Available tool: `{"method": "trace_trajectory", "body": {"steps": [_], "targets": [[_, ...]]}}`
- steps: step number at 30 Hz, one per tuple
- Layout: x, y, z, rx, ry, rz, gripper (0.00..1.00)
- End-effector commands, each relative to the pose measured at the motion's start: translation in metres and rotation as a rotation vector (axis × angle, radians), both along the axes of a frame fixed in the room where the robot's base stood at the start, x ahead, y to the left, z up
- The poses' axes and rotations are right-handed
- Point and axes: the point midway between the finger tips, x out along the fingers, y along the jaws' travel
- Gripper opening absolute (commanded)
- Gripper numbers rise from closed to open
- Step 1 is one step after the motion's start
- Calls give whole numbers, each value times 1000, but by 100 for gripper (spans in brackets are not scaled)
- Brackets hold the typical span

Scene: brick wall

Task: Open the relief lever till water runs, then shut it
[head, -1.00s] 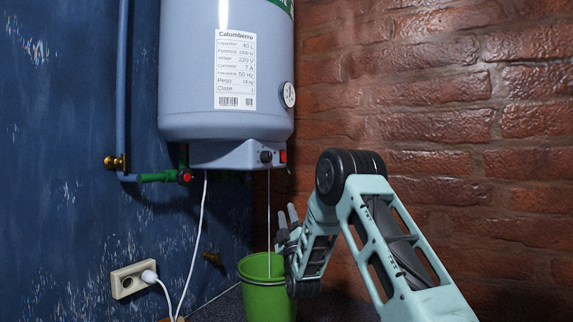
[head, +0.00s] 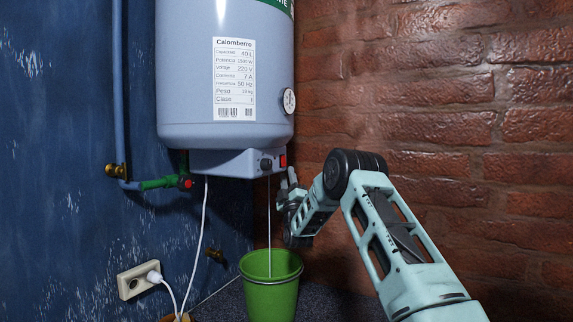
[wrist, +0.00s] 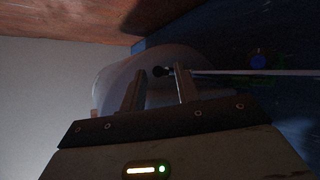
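The grey-blue water heater (head: 190,80) hangs above a green bucket (head: 270,300). I cannot tell which part is the relief lever. A valve with a red end (head: 186,183) sits on the green pipe at left. A thin pale line (head: 269,225) runs from the housing into the bucket; I cannot tell if it is water or tubing. My gripper (head: 287,184) is just below the housing's right end. In the wrist view its fingers (wrist: 158,80) are apart and empty, with a small black part (wrist: 161,71) beyond them.
The brick wall (head: 440,130) is close on the right and the blue wall (head: 60,200) on the left. A white cable (head: 203,220) hangs from the heater. A socket with a plug (head: 138,280) is low at left.

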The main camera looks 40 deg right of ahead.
Motion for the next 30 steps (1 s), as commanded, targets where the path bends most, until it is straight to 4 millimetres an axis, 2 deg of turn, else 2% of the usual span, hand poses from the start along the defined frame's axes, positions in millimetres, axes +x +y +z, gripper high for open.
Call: {"method": "trace_trajectory", "body": {"steps": [1,5,16,17,20,30], "targets": [[4,-2,9,0,-1,0,32],[12,-6,17,0,-1,0,32],[16,-9,18,0,1,0,32],[16,-9,18,0,1,0,29],[16,-9,19,0,1,0,1],[15,-8,18,-5,10,1,0]]}}
